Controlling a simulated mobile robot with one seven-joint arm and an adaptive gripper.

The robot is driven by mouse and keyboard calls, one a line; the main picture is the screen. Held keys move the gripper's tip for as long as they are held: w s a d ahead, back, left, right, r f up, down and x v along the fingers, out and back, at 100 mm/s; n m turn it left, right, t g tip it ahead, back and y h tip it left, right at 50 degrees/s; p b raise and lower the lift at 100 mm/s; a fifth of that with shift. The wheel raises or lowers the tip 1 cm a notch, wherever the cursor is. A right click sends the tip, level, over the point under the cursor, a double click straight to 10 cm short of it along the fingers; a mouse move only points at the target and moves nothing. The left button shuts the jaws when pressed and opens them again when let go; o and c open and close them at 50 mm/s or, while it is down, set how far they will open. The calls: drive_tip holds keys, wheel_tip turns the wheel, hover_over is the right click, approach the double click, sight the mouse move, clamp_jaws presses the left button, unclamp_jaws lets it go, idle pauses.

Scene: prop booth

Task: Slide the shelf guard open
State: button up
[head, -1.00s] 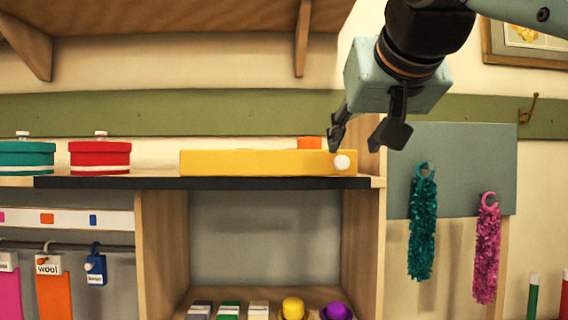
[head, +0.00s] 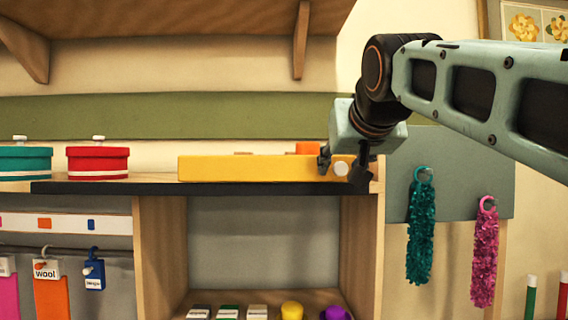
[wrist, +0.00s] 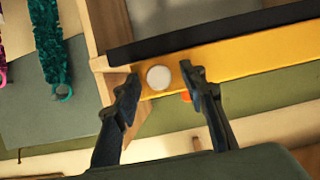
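The shelf guard is a long yellow bar (head: 250,168) along the front of the top shelf, with a round white knob (head: 340,169) near its right end. In the wrist view the yellow guard (wrist: 250,55) runs off to the right and the white knob (wrist: 158,77) sits between my fingers. My gripper (head: 342,171) is open, with one finger on each side of the knob. A gap shows between the knob and each finger. An orange object (head: 307,147) is partly hidden behind the guard, and it also shows in the wrist view (wrist: 186,97).
A teal round box (head: 25,163) and a red round box (head: 98,163) stand on the shelf (head: 110,186), left of the guard. Teal (head: 420,230) and pink (head: 484,255) fluffy strips hang at right. Small items, including a yellow hat (head: 292,309), sit in the lower cubby.

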clamp_jaws()
idle(0.3)
drive_tip(key=shift+a, duration=0.1)
